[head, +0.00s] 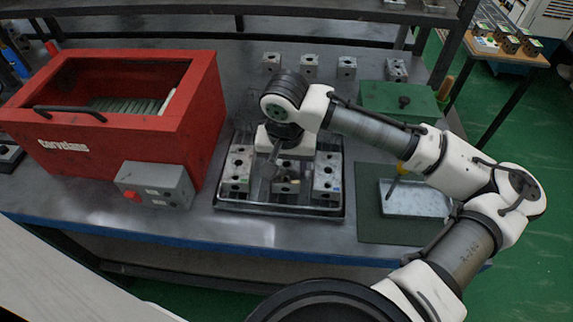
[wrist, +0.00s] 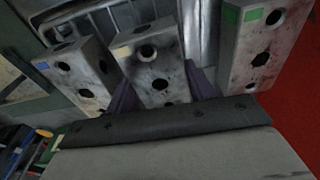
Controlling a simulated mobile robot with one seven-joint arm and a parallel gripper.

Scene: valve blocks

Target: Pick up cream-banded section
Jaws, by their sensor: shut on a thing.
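The cream-banded section is a worn grey metal block with round dark holes and a cream patch near one corner. It shows in the wrist view (wrist: 158,72) between my two fingers and in the head view (head: 287,187) in the middle of a tray (head: 282,211). My gripper (wrist: 163,92) is shut on this block, one finger on each side. In the head view my gripper (head: 285,172) reaches down to it and partly covers it. I cannot tell whether the block touches the tray floor.
A blue-marked block (head: 327,178) and a green-marked block (head: 237,172) stand close on either side. A red box (head: 190,125) and a grey switch box (head: 155,185) are to the left. A shallow metal tray (head: 415,200) on a green mat is to the right. Several blocks stand behind.

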